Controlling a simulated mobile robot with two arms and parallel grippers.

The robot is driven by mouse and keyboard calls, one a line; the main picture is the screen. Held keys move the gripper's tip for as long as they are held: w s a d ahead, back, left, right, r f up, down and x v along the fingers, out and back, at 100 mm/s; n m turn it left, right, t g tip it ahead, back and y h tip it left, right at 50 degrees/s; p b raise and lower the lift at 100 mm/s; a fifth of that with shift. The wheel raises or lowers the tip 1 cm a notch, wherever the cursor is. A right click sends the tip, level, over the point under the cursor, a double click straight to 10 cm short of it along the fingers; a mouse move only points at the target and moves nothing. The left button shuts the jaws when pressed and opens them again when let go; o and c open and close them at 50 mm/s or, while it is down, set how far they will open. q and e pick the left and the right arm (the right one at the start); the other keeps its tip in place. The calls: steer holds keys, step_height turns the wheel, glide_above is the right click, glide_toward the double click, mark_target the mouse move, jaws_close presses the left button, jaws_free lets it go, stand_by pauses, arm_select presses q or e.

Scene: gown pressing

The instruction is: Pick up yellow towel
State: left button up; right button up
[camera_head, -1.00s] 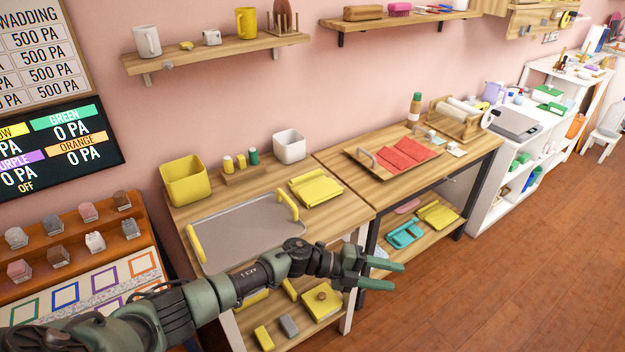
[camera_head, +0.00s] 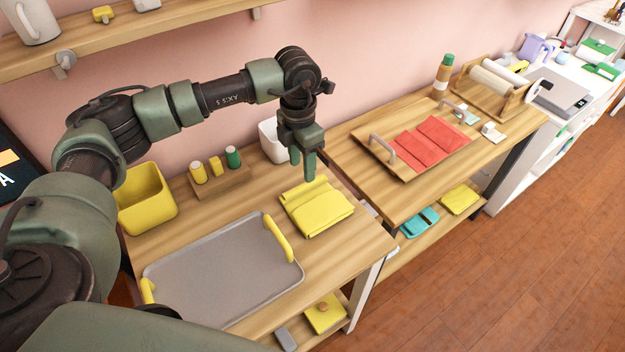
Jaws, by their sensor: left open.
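A folded yellow towel (camera_head: 318,208) lies on the wooden table, right of a grey tray with yellow handles. My left gripper (camera_head: 303,171) points down above the towel's far edge, with its fingers apart and nothing between them. It covers part of the view behind the towel; whether the fingertips touch the towel cannot be told. A second folded yellow cloth (camera_head: 460,199) lies on the lower shelf of the table to the right. My right gripper is not in view.
The grey tray (camera_head: 225,270) fills the table's front left. A yellow bin (camera_head: 147,198), a wooden holder with small bottles (camera_head: 220,182) and a white container (camera_head: 272,142) stand behind. A tray with red cloths (camera_head: 418,150) is on the right table.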

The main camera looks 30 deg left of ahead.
mark_target(299, 187)
arm_select(q)
steer(key=shift+a, duration=0.3)
steer(key=shift+s+f+p, duration=0.1)
steer(key=shift+f+p, duration=0.25)
steer(key=shift+f, duration=0.9)
step_height(299, 187, down, 4)
steer(key=shift+a+r+p, duration=0.1)
steer(key=shift+a+p, duration=0.05)
steer(key=shift+p, duration=0.8)
steer(key=shift+f, duration=0.5)
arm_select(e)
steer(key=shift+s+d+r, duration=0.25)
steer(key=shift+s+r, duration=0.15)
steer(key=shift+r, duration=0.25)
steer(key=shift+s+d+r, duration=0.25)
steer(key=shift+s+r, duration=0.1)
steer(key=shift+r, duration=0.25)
arm_select(q)
jaws_close()
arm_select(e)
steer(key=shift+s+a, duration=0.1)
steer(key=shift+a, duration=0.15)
